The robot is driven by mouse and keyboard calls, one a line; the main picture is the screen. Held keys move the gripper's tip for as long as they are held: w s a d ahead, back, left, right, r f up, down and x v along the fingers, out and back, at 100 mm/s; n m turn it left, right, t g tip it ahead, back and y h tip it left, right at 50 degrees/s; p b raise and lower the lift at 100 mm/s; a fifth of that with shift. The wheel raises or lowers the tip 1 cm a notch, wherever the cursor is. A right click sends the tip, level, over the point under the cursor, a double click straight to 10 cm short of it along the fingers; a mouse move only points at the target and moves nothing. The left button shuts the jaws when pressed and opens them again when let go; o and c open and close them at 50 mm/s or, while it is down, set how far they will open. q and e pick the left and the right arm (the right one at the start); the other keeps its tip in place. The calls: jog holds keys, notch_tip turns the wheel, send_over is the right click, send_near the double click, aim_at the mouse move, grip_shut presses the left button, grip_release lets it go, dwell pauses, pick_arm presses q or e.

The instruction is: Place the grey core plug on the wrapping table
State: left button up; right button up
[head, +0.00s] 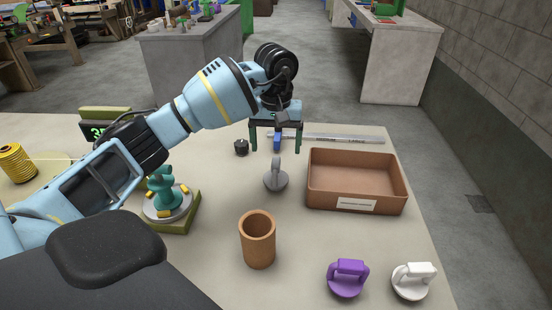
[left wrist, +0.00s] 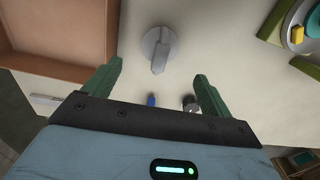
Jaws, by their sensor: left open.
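The grey core plug (head: 275,180), a round disc with an upright grip, stands on the beige wrapping table (head: 215,250), left of the brown tray. In the left wrist view the plug (left wrist: 157,48) lies just past the fingertips, roughly centred between them. My left gripper (head: 276,149) is open and empty, its green fingers pointing down behind the plug in the head view. It also shows in the left wrist view (left wrist: 157,70), fingers spread and apart from the plug. My right gripper is not in view.
The brown tray (head: 355,202) stands right of the plug, a brown cylinder (head: 258,242) in front. A purple plug (head: 347,278) and a white plug (head: 412,281) are at front right. A black knob (head: 241,147) and metal ruler (head: 340,138) lie behind. A green turntable (head: 168,203) is left.

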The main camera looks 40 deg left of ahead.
pick_arm(q)
jog(key=shift+r, duration=1.7)
